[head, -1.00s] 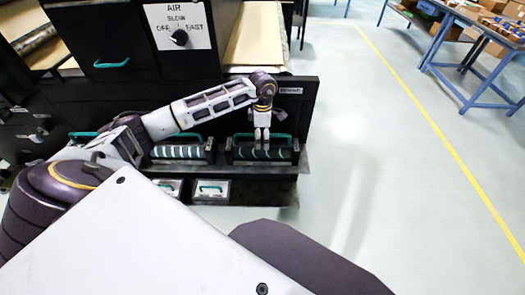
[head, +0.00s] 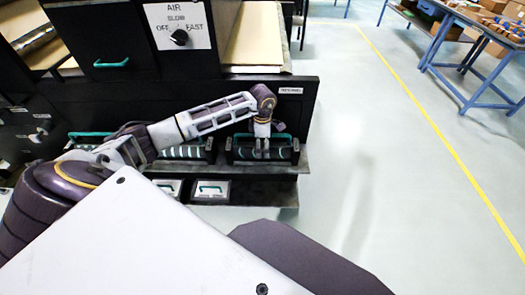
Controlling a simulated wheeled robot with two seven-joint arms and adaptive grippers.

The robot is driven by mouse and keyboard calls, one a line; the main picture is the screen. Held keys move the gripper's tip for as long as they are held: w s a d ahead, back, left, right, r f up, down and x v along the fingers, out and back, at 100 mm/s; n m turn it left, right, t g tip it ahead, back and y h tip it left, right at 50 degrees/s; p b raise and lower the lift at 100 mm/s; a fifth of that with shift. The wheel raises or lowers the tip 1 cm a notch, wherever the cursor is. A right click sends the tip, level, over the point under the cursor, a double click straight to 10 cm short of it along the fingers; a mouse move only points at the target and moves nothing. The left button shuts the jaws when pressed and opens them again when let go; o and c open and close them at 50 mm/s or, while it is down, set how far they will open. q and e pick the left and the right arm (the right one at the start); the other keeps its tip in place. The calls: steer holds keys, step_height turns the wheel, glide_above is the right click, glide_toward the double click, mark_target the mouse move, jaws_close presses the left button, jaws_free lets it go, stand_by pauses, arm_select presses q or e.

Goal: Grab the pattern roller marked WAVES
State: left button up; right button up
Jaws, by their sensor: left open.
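Pattern rollers lie in dark cradles with teal handles on the shelf at the front of the black machine. The right roller (head: 282,153) is dark with light teal marks, and my left gripper is in front of part of it. The left roller (head: 182,152) has pale stripes and is partly behind my arm. I cannot read the word WAVES on either. My left gripper (head: 262,154) is open and points down at the right roller's handle, near its middle. Whether the fingers touch the handle is not clear. My right gripper is out of view.
The black machine (head: 140,90) carries an AIR knob plate (head: 178,27). Below the shelf is a lower ledge with small teal-handled boxes (head: 210,190). Open floor (head: 370,150) with a yellow line (head: 443,133) lies to the right, and a blue workbench (head: 470,50) stands beyond it.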

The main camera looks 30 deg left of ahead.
arm_select(q)
steer(key=c, duration=1.9)
steer(key=shift+w+r, duration=0.1)
steer(key=shift+c, duration=0.5)
steer(key=shift+r, duration=0.15)
steer(key=shift+r, duration=4.9)
